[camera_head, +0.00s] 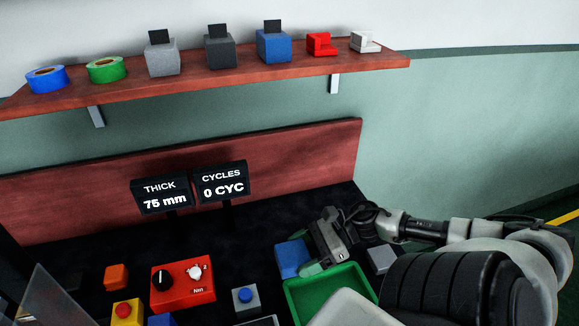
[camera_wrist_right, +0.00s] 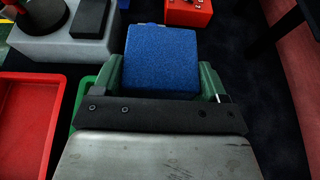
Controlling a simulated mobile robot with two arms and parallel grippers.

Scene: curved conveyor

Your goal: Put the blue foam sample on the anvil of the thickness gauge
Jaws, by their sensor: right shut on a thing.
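The blue foam sample (camera_head: 291,257) is a blue block at the lower middle of the head view, beside the green tray. In the right wrist view the blue foam sample (camera_wrist_right: 160,55) sits between the two green fingers. My right gripper (camera_wrist_right: 160,78) is shut on it, and this gripper (camera_head: 309,257) also shows in the head view. The thickness display (camera_head: 160,195) reads 75 mm. A grey base with black parts (camera_wrist_right: 68,48) shows at the upper left of the wrist view; I cannot tell whether it is the gauge. No anvil is clearly identifiable. My left gripper is not in view.
A green tray (camera_head: 292,300) lies right beside the held block. A red control box (camera_head: 183,286), a grey button box (camera_head: 246,303) and a yellow button box (camera_head: 127,312) stand to the left. A red tray (camera_wrist_right: 25,115) shows in the wrist view. A loaded shelf (camera_head: 205,79) hangs above.

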